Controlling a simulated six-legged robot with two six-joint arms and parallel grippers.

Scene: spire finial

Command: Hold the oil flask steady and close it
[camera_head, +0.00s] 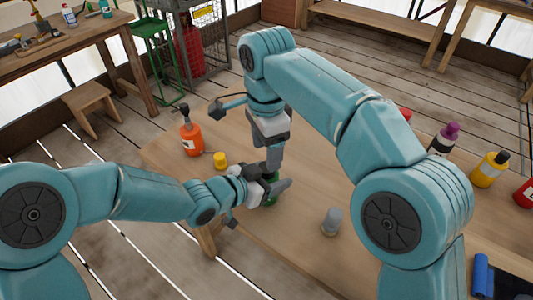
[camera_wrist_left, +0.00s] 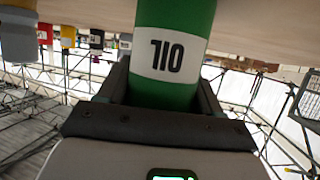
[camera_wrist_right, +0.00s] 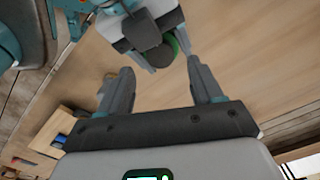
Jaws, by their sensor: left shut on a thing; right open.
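The green oil flask (camera_wrist_left: 175,85) has a white band reading OIL and stands between the fingers of my left gripper (camera_wrist_left: 165,95), which is shut on it. My right gripper (camera_wrist_right: 157,75) is open and empty, above the table near the flask. In the right wrist view the flask (camera_wrist_right: 173,43) is mostly hidden by my left gripper. Its mouth is not clearly visible. I cannot tell which loose object is its cap.
The wooden table (camera_head: 280,245) has a grey domed piece (camera_head: 332,222) at front. An orange bottle (camera_head: 191,136) and a yellow piece (camera_head: 220,160) stand left. Purple-topped (camera_head: 444,139), yellow (camera_head: 489,169) and red (camera_head: 525,193) bottles stand right. A blue item (camera_head: 481,275) lies front right.

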